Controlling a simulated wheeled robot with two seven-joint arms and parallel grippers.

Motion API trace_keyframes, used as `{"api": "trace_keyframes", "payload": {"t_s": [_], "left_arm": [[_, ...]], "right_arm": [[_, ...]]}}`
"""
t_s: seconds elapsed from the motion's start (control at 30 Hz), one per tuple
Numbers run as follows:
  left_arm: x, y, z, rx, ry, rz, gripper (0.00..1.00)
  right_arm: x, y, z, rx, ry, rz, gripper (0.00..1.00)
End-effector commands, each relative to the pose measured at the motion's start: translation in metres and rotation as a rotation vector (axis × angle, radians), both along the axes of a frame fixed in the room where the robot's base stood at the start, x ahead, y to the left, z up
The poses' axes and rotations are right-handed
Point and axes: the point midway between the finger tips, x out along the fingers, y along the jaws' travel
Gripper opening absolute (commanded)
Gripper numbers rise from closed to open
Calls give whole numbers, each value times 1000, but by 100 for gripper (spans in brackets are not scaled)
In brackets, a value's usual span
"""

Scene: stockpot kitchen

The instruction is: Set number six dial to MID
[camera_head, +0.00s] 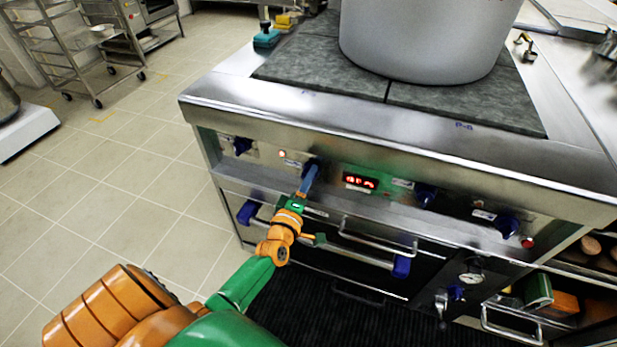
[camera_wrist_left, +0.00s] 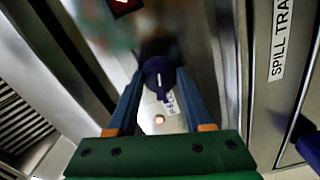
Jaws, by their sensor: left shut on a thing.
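The range front carries a row of dark blue dials on its steel panel. My left gripper (camera_head: 308,178) is at the second dial from the left (camera_head: 313,163) in the head view. In the left wrist view its two blue fingers stand on either side of a round dark blue dial (camera_wrist_left: 158,67), shut on it. The dial has a pale pointer line. Its labels are too small or blurred to read, so I cannot tell its number or setting. Other dials are at the far left (camera_head: 242,146), right of centre (camera_head: 425,194) and far right (camera_head: 507,226). My right gripper is out of view.
A red digital display (camera_head: 360,181) sits right of the held dial. A large grey stockpot (camera_head: 425,40) stands on the dark cooktop above. Oven handles (camera_head: 378,236) project below the panel. A "SPILL TRAY" label (camera_wrist_left: 280,42) shows in the wrist view.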

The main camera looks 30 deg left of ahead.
Motion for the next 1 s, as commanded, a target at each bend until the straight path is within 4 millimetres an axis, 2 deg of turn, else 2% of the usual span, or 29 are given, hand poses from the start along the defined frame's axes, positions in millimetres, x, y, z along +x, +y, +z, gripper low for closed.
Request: {"api": "trace_keyframes", "payload": {"t_s": [0.7, 1.0], "left_arm": [[-1, 1, -3, 649, 160, -2, 0], [-1, 2, -3, 863, 211, -2, 0]], "right_arm": [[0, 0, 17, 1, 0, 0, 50], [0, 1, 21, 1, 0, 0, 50]]}}
